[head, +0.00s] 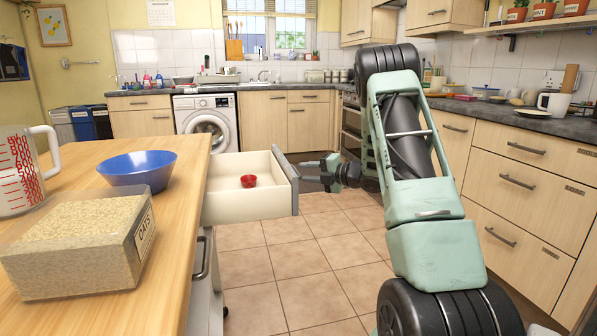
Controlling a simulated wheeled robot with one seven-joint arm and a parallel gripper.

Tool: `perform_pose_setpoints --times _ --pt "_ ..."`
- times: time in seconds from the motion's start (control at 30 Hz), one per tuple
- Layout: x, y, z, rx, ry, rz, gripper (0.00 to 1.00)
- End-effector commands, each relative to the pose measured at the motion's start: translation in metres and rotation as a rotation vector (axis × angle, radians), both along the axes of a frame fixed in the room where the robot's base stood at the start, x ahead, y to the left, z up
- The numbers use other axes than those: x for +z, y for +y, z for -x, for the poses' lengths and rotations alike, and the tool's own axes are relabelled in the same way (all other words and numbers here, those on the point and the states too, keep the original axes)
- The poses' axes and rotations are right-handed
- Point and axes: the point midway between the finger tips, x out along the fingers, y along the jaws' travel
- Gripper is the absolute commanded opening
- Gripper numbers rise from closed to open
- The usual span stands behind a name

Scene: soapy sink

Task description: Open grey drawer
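On the wooden counter (180,190) are a blue bowl (138,167), an oats container (80,245) and a measuring jug (18,170). A washing machine (206,118) stands at the back.

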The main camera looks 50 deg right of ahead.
Motion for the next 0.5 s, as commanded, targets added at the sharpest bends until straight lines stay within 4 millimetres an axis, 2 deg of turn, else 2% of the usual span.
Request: perform_pose_setpoints --times 0.03,0.3,0.5 --pt "0.004 -0.003 0.013 -0.005 0.001 -0.001 0.33" --pt "0.012 -0.014 0.074 -0.004 0.001 0.0 0.33" --pt "0.016 -0.021 0.107 -0.003 0.001 0.0 0.33"
